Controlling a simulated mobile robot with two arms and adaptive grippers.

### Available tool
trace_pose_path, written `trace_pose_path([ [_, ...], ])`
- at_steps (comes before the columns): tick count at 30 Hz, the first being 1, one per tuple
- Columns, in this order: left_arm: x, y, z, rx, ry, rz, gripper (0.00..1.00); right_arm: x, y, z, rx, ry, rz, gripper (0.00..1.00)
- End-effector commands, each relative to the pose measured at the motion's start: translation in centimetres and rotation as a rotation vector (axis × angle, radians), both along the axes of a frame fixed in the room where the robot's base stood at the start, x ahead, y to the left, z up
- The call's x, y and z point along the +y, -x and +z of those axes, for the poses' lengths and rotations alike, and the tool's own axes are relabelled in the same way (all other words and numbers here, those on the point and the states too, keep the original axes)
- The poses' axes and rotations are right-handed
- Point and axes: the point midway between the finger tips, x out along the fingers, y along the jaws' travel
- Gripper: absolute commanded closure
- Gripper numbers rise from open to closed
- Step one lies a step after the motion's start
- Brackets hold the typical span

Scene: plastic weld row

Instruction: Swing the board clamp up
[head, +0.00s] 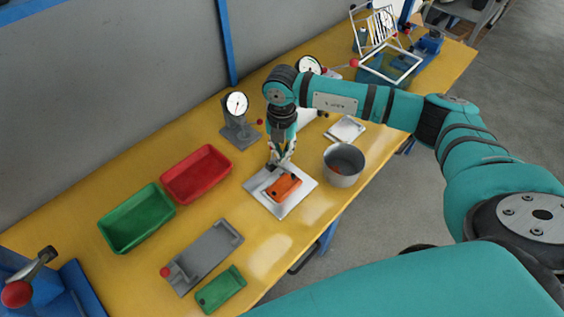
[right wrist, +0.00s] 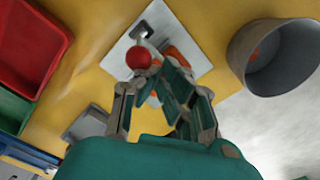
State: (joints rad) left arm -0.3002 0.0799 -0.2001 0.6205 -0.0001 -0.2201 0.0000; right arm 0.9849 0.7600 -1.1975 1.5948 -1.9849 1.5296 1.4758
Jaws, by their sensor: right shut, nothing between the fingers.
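An orange board (head: 284,187) lies on a pale square plate (head: 281,211) near the table's middle. In the right wrist view the clamp's red ball knob (right wrist: 138,57) shows beside the orange board (right wrist: 176,57), with a dark bracket (right wrist: 141,30) behind it on the plate. My right gripper (head: 277,164) points down over the plate's far side and hides most of the clamp in the head view. Its fingers (right wrist: 160,77) are shut and empty, close to the red knob. I cannot tell whether they touch it. My left gripper is not in view.
A grey pot (head: 343,178) stands right of the plate. A dial gauge (head: 237,118) stands behind it. Red (head: 197,174) and green (head: 136,218) bins stand at left. A grey fixture (head: 205,256) and a green board (head: 221,289) lie in front. A white tray (head: 345,130) lies behind the pot.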

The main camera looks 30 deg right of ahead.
Motion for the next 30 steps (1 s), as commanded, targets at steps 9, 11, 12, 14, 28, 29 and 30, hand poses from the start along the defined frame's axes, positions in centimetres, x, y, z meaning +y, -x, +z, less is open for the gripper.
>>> trace_pose_path([
  [9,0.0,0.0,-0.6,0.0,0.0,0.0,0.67,0.3,-0.9,0.0,-0.001,0.0,0.001,1.0],
  [11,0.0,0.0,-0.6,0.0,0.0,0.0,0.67,0.3,-0.9,0.0,-0.001,0.0,0.0,1.0],
  [12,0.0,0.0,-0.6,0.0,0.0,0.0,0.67,0.3,-0.9,0.0,-0.001,0.0,0.0,1.0],
  [14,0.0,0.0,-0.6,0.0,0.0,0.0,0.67,0.3,-0.9,0.0,-0.001,-0.001,0.0,1.0],
  [28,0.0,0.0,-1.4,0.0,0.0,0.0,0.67,0.7,-2.1,-0.2,0.0,0.0,0.0,1.0],
  [29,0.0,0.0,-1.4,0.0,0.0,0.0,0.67,0.7,-2.0,-0.2,0.0,0.0,0.0,1.0],
  [30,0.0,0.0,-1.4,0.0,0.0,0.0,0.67,0.7,-2.0,-0.1,0.0,0.0,0.0,1.0],
])
